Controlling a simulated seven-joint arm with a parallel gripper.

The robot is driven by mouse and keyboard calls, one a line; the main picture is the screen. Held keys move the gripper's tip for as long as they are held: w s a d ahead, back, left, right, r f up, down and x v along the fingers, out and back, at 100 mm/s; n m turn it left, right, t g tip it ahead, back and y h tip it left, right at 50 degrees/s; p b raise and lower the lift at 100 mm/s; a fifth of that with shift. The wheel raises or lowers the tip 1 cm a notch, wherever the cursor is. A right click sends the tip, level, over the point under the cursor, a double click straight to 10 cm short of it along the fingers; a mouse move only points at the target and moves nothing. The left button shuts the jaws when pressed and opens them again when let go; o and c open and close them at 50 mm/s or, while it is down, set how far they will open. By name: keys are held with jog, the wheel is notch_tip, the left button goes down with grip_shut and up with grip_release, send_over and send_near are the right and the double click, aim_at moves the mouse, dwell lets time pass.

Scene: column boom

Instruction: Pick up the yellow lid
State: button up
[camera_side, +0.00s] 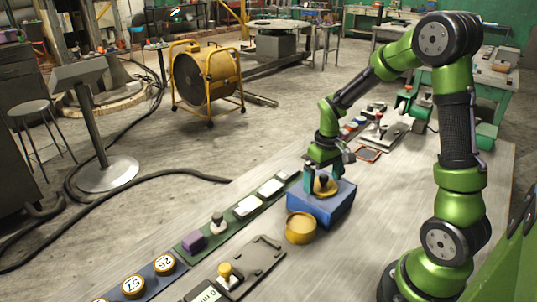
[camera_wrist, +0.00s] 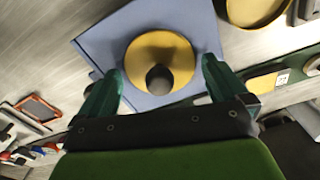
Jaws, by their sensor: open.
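The yellow lid (camera_side: 325,186) is round with a dark knob and lies on top of a blue block (camera_side: 322,207) on the table. In the wrist view the lid (camera_wrist: 160,60) sits on the flat blue top (camera_wrist: 108,45). My gripper (camera_side: 321,175) is over the block, with its fingers close to the lid. In the wrist view my gripper (camera_wrist: 162,80) is open, one green finger on each side of the dark knob (camera_wrist: 159,78). Whether a finger touches the lid I cannot tell.
A yellow round container (camera_side: 300,228) stands beside the block, and shows in the wrist view (camera_wrist: 255,10). A panel with a yellow knob (camera_side: 250,265) and a green strip with a purple block (camera_side: 193,242) lie to the left. An orange-framed tile (camera_side: 369,154) lies behind. Table at right is clear.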

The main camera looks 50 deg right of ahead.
aim_at(325, 177)
jog(key=c, duration=0.8)
jog(key=shift+r, duration=0.1)
jog(key=shift+r, duration=0.5)
jog(key=r, duration=0.2)
jog(key=shift+s+a+r, duration=0.2)
jog(key=shift+s+r, duration=0.1)
jog(key=shift+s, duration=0.1)
jog(key=s+a+r, duration=0.1)
jog(key=s+a, duration=0.4)
jog(key=s, duration=0.9)
jog(key=w+a+n, duration=0.6)
jog(key=w+a, duration=0.2)
jog(key=w, duration=0.5)
jog(key=shift+s+d+f, duration=0.1)
jog(key=shift+d+f, duration=0.05)
jog(key=shift+f, duration=1.35)
jog(key=shift+s+d+f, duration=0.1)
jog(key=shift+f, duration=1.35)
